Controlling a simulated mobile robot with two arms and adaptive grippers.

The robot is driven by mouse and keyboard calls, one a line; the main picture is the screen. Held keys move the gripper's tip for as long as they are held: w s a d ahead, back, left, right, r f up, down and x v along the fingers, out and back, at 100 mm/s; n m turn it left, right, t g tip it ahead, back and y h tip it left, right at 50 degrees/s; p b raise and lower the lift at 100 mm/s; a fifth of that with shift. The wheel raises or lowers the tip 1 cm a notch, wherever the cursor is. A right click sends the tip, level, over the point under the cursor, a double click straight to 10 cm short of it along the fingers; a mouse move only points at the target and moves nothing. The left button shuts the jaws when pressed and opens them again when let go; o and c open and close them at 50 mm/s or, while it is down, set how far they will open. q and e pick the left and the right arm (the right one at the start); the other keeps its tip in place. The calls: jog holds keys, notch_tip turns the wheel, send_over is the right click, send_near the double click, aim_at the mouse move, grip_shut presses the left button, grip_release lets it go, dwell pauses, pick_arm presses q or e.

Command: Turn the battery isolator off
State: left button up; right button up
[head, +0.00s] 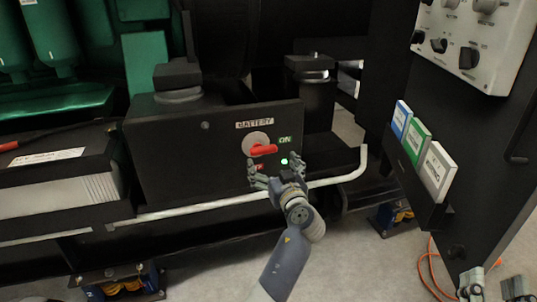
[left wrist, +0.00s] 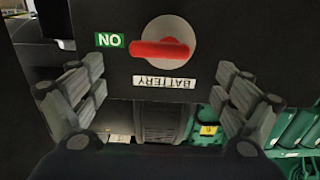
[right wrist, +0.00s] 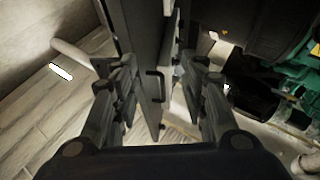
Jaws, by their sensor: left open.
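The battery isolator has a red handle (head: 264,150) on a round pale plate (head: 255,143), on the front of a black box (head: 165,155). The handle lies roughly level, its end pointing right, near the green ON label (head: 285,140). A red label (head: 258,167) below is mostly hidden by my left gripper (head: 278,168). That gripper is open, just below and in front of the handle. In the left wrist view the red handle (left wrist: 160,48) appears upside down, beyond the spread fingers and untouched. My right gripper (head: 495,286) is open and empty at the lower right.
A pale rail (head: 205,203) runs below the box. A battery-like unit (head: 60,185) is at the left. An orange cable (head: 430,270) lies on the floor.

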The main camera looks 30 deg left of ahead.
aim_at(265, 151)
pick_arm(q)
jog(key=x, duration=0.6)
jog(key=shift+b, duration=0.35)
jog(key=shift+w+a, duration=0.45)
pick_arm(e)
jog(key=shift+s+r+t+y, duration=0.15)
jog(key=shift+s+r+t, duration=0.25)
jog(key=shift+r, duration=0.2)
jog(key=shift+s+r+t+y, duration=0.1)
jog(key=shift+s+r+t, duration=0.2)
jog(key=shift+r+t, duration=0.25)
jog(key=shift+s+r+t+y, duration=0.15)
jog(key=shift+s+r+t, duration=0.2)
jog(key=shift+r, duration=0.35)
pick_arm(q)
jog(key=c, duration=1.1)
